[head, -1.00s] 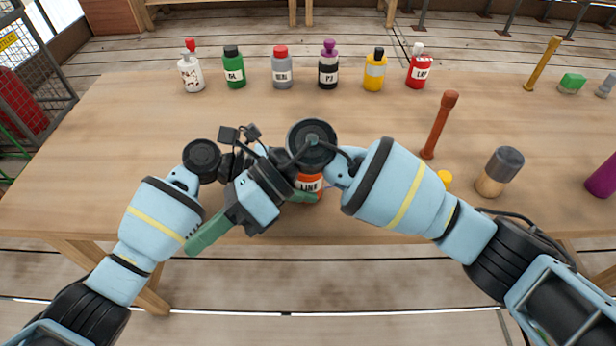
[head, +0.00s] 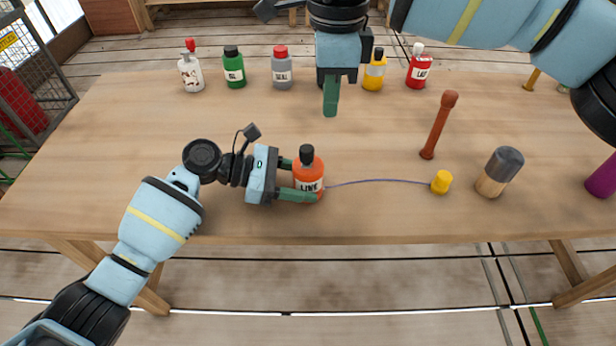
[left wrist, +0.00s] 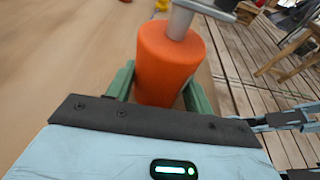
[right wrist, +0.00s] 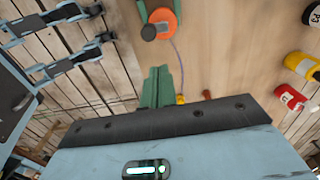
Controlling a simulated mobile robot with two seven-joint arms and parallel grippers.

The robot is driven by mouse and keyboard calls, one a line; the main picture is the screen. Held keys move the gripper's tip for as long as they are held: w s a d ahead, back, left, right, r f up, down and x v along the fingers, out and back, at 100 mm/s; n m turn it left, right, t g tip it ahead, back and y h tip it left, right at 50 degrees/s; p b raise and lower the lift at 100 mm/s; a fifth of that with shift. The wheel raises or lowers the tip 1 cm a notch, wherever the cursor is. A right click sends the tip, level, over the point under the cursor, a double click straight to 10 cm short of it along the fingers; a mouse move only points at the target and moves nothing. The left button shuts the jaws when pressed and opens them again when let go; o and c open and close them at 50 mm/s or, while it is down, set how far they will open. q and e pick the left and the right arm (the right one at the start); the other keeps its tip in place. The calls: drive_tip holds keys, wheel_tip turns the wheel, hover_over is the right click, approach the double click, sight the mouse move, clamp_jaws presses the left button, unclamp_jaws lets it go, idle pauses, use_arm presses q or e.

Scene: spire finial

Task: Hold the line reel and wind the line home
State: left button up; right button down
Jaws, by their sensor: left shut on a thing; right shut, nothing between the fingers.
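The orange line reel (head: 309,174), labelled LINE with a dark knob on top, stands upright near the table's front edge. My left gripper (head: 297,178) is shut on it from the left; in the left wrist view the green fingers clasp the orange body (left wrist: 168,66) on both sides. A thin purple line (head: 380,182) runs from the reel across the table to a small yellow weight (head: 441,182). My right gripper (head: 330,108) is shut and empty, raised above the table behind the reel. In the right wrist view the reel (right wrist: 165,18) lies beyond its closed fingers (right wrist: 160,75).
Several bottles stand in a row at the back, including a green one (head: 234,67) and a red one (head: 418,68). A brown rod-like post (head: 439,125) and a grey-topped cylinder (head: 499,172) are at right.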

approach(314, 174)
drive_tip(key=shift+w+d+f, duration=0.2)
drive_tip(key=shift+w+d, duration=0.1)
drive_tip(key=shift+d, duration=0.3)
drive_tip(key=shift+w+d+f, duration=0.25)
drive_tip(key=shift+d, duration=0.3)
drive_tip(key=shift+f, duration=0.1)
idle(1.6)
drive_tip(key=shift+f, duration=1.4)
drive_tip(key=shift+a, duration=0.3)
drive_tip(key=shift+s+a, duration=0.15)
drive_tip(key=shift+a, duration=0.15)
drive_tip(key=shift+s+a, duration=0.55)
drive_tip(key=shift+a, duration=0.05)
idle(0.9)
